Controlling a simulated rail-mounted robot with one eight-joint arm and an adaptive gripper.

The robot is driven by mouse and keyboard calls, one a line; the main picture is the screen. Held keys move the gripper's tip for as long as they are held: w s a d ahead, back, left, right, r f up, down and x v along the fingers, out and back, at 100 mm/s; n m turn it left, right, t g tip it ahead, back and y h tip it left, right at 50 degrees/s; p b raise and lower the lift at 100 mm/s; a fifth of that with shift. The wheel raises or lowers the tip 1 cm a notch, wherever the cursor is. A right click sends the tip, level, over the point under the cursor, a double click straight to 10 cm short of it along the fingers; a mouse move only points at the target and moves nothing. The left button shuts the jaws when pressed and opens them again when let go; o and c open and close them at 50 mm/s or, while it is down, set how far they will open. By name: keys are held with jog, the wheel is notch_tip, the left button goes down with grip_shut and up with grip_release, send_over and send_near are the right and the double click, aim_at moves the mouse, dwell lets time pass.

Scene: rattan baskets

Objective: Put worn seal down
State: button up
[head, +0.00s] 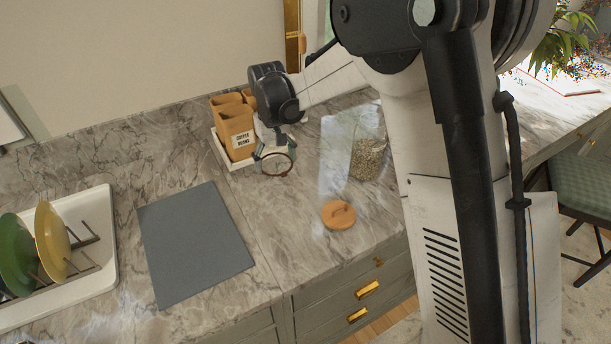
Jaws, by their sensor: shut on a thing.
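The worn seal (279,174) looks like a thin reddish-brown ring. My gripper (275,151) is shut on it, above the marble counter near the front right of the small white tray. The gap between the ring and the counter is hard to judge. A glass jar (369,158) with pale contents stands to the right of my gripper.
The small white tray (242,164) holds brown bags, one labelled coffee beans (236,131). A white dish tray (108,232) with green and yellow plates stands at far left. The counter's front edge runs below the mat and lid. Bare marble lies between mat and lid.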

jog(key=p, duration=0.2)
send_over(305, 184)
notch_tip(305, 184, down, 5)
jog(key=shift+w+a+r, duration=0.1)
jog(key=shift+a, duration=0.05)
jog(key=shift+f+p, duration=0.4)
jog(key=shift+f, duration=1.65)
jog(key=shift+f+b, duration=0.65)
jog(key=shift+b, duration=0.25)
jog(key=o, duration=0.8)
jog(key=shift+c, duration=0.2)
jog(key=shift+r, duration=0.1)
